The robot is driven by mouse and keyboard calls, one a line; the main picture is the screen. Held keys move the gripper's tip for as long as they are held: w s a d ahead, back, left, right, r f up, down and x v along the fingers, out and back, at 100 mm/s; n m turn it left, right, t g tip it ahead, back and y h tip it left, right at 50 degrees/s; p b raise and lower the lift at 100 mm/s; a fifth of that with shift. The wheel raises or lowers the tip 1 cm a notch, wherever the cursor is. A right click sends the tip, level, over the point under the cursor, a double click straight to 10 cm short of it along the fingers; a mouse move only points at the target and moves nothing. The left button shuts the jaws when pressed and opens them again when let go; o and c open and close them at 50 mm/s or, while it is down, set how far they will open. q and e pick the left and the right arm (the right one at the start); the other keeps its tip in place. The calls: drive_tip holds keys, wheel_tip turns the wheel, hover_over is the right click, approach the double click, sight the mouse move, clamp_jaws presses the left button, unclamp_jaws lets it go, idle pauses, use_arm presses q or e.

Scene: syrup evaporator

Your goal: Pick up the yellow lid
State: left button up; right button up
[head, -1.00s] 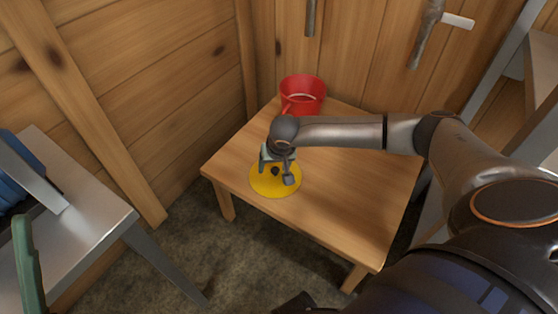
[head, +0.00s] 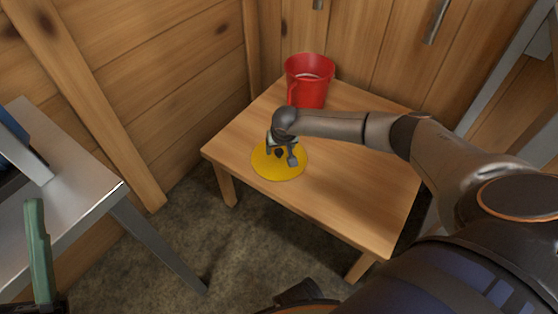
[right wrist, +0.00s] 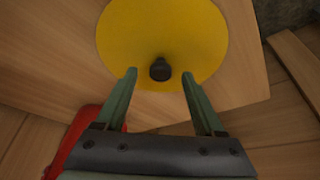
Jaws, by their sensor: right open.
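The yellow lid (head: 270,170) is a flat round disc with a small dark knob (right wrist: 160,69). It lies on the small wooden table (head: 345,165), near its front left edge. My right gripper (head: 282,153) is open above the lid, fingers pointing down. In the right wrist view, the knob shows between the two green fingertips, with space on both sides. I cannot tell how far above the table the fingertips are. A green finger of my left gripper (head: 37,235) shows at the lower left of the head view, well away from the lid; its opening cannot be told.
A red bucket (head: 308,90) stands at the back of the table, behind the gripper; its side also shows in the right wrist view (right wrist: 82,135). A metal bench (head: 80,200) is on the left. Wooden walls close off the back. The table's right side is clear.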

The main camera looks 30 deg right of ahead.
drive_tip(key=shift+w+f, duration=0.15)
drive_tip(key=shift+f, duration=0.25)
drive_tip(key=shift+d, duration=0.1)
clamp_jaws()
idle(0.3)
